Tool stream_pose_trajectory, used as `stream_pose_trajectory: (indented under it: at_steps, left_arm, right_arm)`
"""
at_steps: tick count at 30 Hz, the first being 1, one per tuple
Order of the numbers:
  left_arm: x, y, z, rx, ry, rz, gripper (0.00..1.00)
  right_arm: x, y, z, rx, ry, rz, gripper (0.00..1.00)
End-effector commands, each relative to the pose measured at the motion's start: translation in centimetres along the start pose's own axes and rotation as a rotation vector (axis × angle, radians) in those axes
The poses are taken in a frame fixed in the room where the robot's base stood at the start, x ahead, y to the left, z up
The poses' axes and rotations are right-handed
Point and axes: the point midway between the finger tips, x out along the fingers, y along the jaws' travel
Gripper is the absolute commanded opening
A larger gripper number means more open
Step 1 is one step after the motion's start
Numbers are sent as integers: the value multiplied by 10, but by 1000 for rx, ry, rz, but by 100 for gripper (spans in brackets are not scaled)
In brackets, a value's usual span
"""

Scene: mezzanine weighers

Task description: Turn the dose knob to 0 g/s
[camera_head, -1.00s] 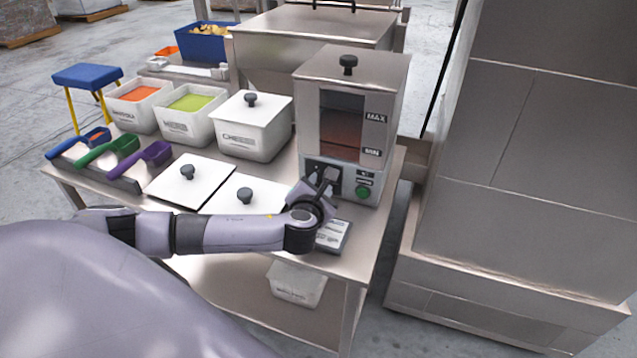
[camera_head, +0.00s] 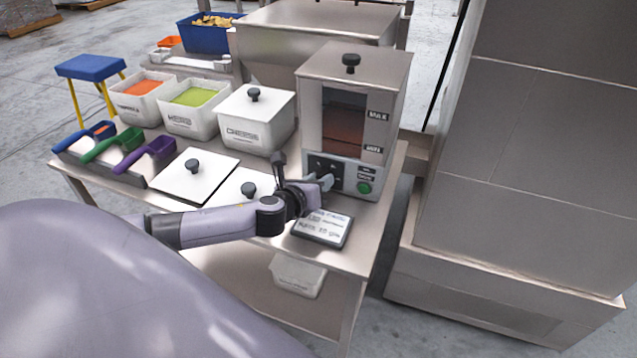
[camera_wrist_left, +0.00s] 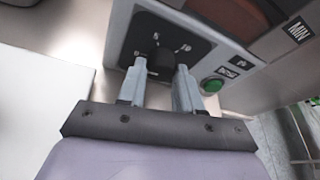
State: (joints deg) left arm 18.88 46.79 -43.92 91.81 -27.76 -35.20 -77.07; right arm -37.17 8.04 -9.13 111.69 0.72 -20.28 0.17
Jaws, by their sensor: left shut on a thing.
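The dispenser (camera_head: 349,110) is a steel box with a dark window marked MAX and MIN. Its dose knob (camera_wrist_left: 160,61) is black and sits on a dark dial plate with white marks; the wrist view shows it between my fingertips. My left gripper (camera_head: 326,181) is at the dispenser's front panel, and in the left wrist view (camera_wrist_left: 160,75) its two grey fingers are shut on the knob, one on each side. The knob's pointer and exact setting cannot be read. In the head view the gripper partly hides the dial. My right gripper is not in view.
A green button (camera_head: 364,187) is right of the dial. White lids (camera_head: 196,176), a lidded CHEESE bin (camera_head: 256,120) and several coloured scoops stand left. A large steel cabinet (camera_head: 530,150) stands right.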

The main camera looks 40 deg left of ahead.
Motion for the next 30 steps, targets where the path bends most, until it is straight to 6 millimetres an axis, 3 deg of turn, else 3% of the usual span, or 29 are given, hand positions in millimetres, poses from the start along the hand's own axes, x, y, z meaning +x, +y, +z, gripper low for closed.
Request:
stream_pose_trajectory:
  at_steps: [12,28,29,30]
  left_arm:
    - [0,2,-1,-160,-8,-60,4]
    - [0,1,0,-181,-8,-67,4]
    - [0,1,0,-181,-8,-67,44]
    - [0,1,0,-181,-8,-67,57]
  right_arm:
    - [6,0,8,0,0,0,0]
    - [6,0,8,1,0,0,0]
    - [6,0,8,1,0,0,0]
    - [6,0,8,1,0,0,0]
